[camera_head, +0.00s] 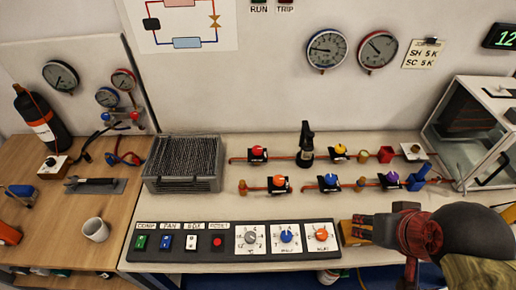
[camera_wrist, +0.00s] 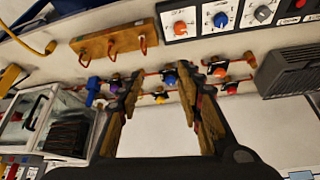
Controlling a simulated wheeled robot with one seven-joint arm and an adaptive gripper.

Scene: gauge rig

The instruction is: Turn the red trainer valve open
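The red valve (camera_head: 257,150) has a round red knob on a black body. It sits at the left of the rear copper pipe, right of the grey finned unit. In the wrist view, which is upside down, the red valve (camera_wrist: 231,88) lies right of the right finger, apart from it. My gripper (camera_wrist: 161,72) is open and empty, its two tan fingers spread. In the head view my arm is at the lower right, in front of the valves. Its fingertips are hard to make out there. The valve's turn position is too small to read.
Orange (camera_head: 280,180), blue (camera_head: 331,179), yellow (camera_head: 340,149) and purple (camera_head: 391,177) valves stand nearby. A tall black fitting (camera_head: 306,145) rises right of the red valve. A switch panel (camera_head: 232,240) lies in front; a clear cabinet (camera_head: 470,140) stands right. A board with hooks (camera_wrist: 115,42) is near my gripper.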

